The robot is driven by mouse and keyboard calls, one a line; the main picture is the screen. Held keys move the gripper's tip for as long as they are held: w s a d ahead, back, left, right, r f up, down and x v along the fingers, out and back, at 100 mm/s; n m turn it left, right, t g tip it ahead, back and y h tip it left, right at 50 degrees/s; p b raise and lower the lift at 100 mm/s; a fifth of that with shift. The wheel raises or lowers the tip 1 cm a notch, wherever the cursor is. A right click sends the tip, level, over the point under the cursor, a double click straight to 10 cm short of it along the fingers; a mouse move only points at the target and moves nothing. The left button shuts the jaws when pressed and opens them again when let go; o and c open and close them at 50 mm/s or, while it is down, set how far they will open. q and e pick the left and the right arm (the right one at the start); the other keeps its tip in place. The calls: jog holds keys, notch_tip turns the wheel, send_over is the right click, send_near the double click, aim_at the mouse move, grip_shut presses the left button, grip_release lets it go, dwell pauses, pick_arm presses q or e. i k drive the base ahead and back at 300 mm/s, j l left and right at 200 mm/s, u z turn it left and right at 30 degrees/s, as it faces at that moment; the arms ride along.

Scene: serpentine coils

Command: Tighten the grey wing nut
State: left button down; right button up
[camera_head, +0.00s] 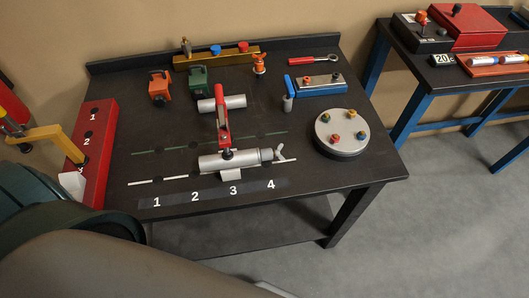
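The grey wing nut (281,152) is at the right end of a grey cylinder (240,160) lying near the front of the dark table. Its wings stick out to the right of a darker collar (266,155). I cannot tell how far the nut is threaded on. Dark green and beige parts that look like my arm fill the lower left, well left of the nut. Neither of my grippers shows clearly.
A red block (98,135) numbered 1 to 3 stands along the table's left edge. A round plate (341,149) with several coloured knobs is right of the nut. A second grey cylinder (231,102) lies behind. The front strip (310,185) right of number 4 is clear.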

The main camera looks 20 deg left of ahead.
aim_at(279, 147)
jog(key=i+l, duration=0.2)
jog(key=l, duration=0.2)
jog(key=i+l, duration=0.2)
jog(key=l, duration=0.2)
jog(key=i+l, duration=0.2)
jog(key=l, duration=0.15)
jog(key=u, duration=1.65)
